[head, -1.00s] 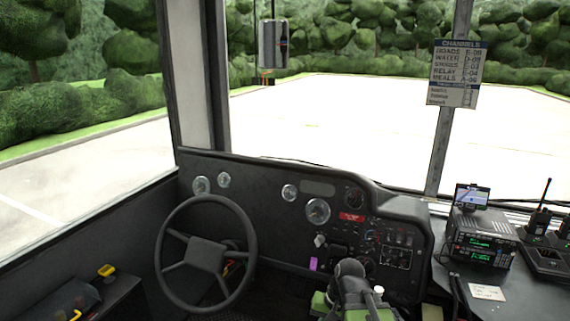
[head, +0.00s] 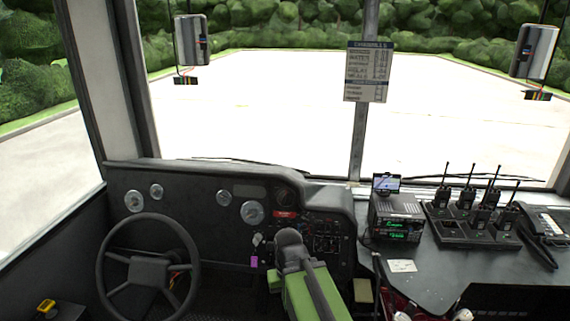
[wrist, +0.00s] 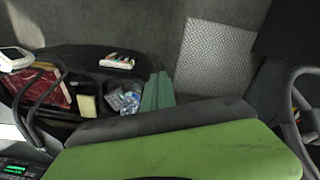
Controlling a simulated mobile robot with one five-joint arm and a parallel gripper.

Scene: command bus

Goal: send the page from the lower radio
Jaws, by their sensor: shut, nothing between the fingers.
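Two black radios are stacked on the right-hand console in the head view. The lower radio (head: 398,237) has a green lit display, and the upper radio (head: 395,223) sits directly on it, also lit green. A black unit with a green display shows at the bottom left of the wrist view (wrist: 14,170); I cannot tell which radio it is. A channels card (head: 370,70) hangs on the windscreen post; its small text is blurred. My gripper (wrist: 157,90) is shut and empty, above the floor area and apart from the radios. In the head view my arm hides its fingers.
A small screen (head: 386,184) stands on the radios. Several handheld radios (head: 470,205) stand in a charger to their right, with a desk phone (head: 543,225) beyond. A white note (head: 402,266) lies in front. The steering wheel (head: 147,268) is at left.

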